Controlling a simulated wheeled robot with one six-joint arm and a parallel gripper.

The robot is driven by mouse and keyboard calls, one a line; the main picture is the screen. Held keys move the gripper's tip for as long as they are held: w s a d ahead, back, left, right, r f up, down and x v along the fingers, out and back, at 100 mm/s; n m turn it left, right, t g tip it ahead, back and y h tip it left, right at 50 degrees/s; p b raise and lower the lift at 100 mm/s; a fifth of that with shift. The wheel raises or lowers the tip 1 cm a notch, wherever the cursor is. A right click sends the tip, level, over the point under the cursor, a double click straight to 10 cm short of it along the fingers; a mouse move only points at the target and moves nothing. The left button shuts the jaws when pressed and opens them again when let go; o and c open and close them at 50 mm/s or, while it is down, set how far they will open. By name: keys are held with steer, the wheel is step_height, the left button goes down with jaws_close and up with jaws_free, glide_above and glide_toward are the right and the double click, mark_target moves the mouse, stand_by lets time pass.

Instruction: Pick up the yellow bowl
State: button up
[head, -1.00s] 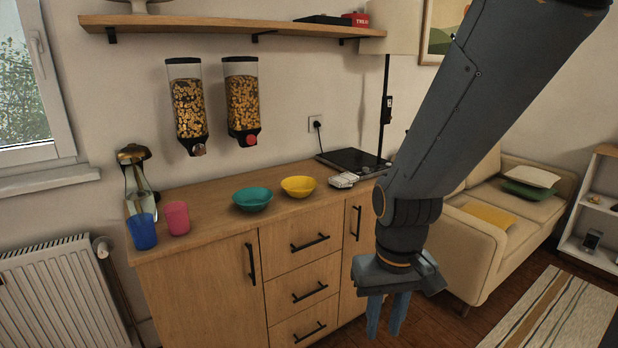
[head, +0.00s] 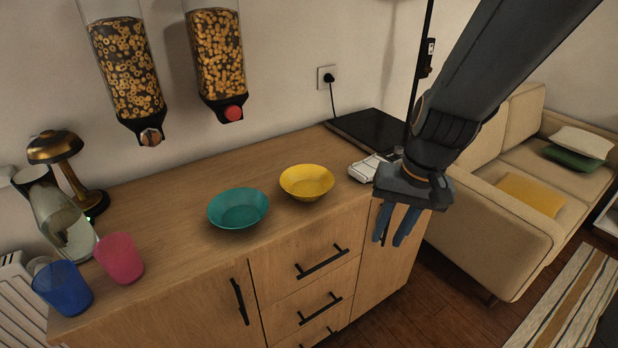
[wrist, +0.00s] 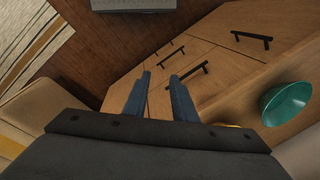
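The yellow bowl (head: 307,182) stands upright and looks empty on the wooden counter, right of the teal bowl (head: 238,209). My gripper (head: 393,240) points down in front of the cabinet's right end, to the right of the yellow bowl and apart from it. In the wrist view its two blue fingers (wrist: 157,98) are spread with nothing between them. There only a sliver of the yellow bowl (wrist: 228,125) shows behind the gripper body, and the teal bowl (wrist: 286,104) is at the right.
A pink cup (head: 119,258), a blue cup (head: 63,288) and a brass lamp (head: 62,165) stand at the counter's left. A white item (head: 367,168) and a black hob (head: 368,131) are at the right. Cereal dispensers (head: 217,60) hang above. A sofa (head: 500,220) stands right.

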mark_target(327, 189)
steer(key=w+a+r+m+t+y+p, duration=0.1)
steer(key=w+a+m, duration=0.1)
steer(key=w, duration=0.3)
steer(key=w+a+m+t+y+p, duration=0.1)
steer(key=w+a, duration=0.3)
steer(key=w, duration=0.1)
steer(key=w+a+r+m+y+p, duration=0.1)
steer(key=w+a+m, duration=0.1)
steer(key=w, duration=0.4)
steer(key=shift+a+r+m+t+p, duration=0.3)
steer(key=shift+a+r+t+p, duration=0.05)
steer(key=shift+a+t, duration=0.05)
steer(key=a+f, duration=0.1)
steer(key=f, duration=0.1)
steer(key=a+f, duration=0.1)
steer(key=f, duration=0.1)
steer(key=shift+w+a, duration=0.1)
steer(key=shift+a, duration=0.1)
steer(key=shift+w+a+f, duration=0.15)
steer(key=shift+w+f, duration=0.05)
steer(key=shift+f, duration=0.25)
jaws_close()
